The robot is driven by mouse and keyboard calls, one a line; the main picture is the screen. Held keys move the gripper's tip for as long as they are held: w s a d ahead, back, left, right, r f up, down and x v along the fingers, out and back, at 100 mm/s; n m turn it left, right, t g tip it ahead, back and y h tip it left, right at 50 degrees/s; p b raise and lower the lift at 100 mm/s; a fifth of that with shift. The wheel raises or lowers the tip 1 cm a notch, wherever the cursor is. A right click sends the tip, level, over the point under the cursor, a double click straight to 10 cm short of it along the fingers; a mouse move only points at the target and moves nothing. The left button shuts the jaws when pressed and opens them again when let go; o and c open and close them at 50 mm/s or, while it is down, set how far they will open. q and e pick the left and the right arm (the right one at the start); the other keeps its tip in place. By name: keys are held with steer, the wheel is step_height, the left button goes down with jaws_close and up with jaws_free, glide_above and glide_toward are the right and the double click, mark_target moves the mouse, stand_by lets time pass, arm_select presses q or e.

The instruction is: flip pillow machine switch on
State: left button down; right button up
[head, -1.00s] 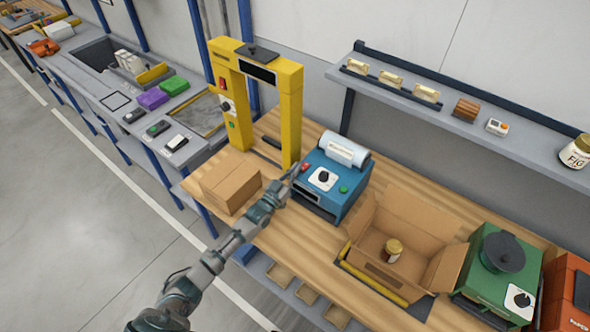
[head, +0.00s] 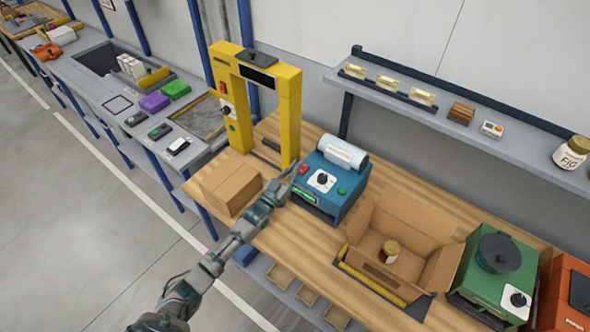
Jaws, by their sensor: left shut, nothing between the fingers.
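The blue pillow machine (head: 345,190) stands on the wooden bench with a clear film roll (head: 342,153) on top. Its face has a red switch (head: 303,169) at the left, a black dial (head: 323,179) on a white plate and a green button (head: 342,191). A green strip (head: 304,197) glows on its front. My left gripper (head: 292,172) is shut and empty at the machine's front left corner, close to the red switch. I cannot tell whether it touches the switch. My right gripper is not in view.
A yellow arch frame (head: 290,115) stands behind left, with a closed carton (head: 231,187) beside it. An open carton (head: 425,222) holding a jar (head: 390,251) is to the right, then a green machine (head: 497,270). A shelf (head: 460,125) hangs above.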

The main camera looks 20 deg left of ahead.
arm_select(q)
steer(key=s+a+f+b, duration=0.1)
steer(key=s+a+f, duration=0.1)
steer(key=s+f, duration=0.2)
steer(key=v, duration=0.3)
steer(key=shift+s+d, duration=0.25)
steer(key=shift+s, duration=0.15)
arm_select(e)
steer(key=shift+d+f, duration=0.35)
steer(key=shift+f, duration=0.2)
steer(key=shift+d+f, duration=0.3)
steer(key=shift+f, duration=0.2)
arm_select(q)
steer(key=shift+d, duration=0.15)
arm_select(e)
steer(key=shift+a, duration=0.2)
arm_select(q)
steer(key=shift+d, duration=0.1)
